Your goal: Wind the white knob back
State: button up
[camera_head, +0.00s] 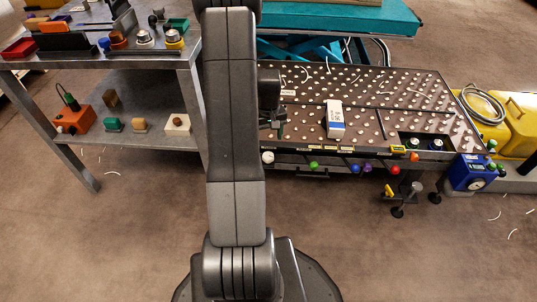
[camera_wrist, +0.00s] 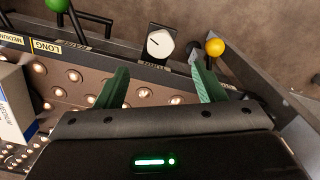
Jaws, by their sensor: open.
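The white knob (camera_wrist: 160,43) is a round dial with a dark pointer line, set on a dark plate with a small label below it. In the head view the white knob (camera_head: 268,157) is on the front edge of the roller table (camera_head: 365,82), just right of my arm. My gripper (camera_wrist: 160,72) has two green fingers, spread apart with nothing between them. The knob appears just beyond the fingertips, centred across the gap; I cannot tell the distance. In the head view my gripper (camera_head: 274,126) is over the table's front left part, partly hidden by my arm.
A yellow ball (camera_wrist: 214,47) is beside the knob in the wrist view, close to one finger. A green ball knob (camera_head: 314,165) is to the right along the edge. A white and blue ream (camera_head: 335,118) lies on the rollers. A steel bench (camera_head: 95,58) stands left.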

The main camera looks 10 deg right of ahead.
aim_at(268, 155)
notch_tip(268, 155, down, 9)
jog(key=b, duration=0.2)
jog(key=shift+b, duration=0.4)
jog(key=c, duration=1)
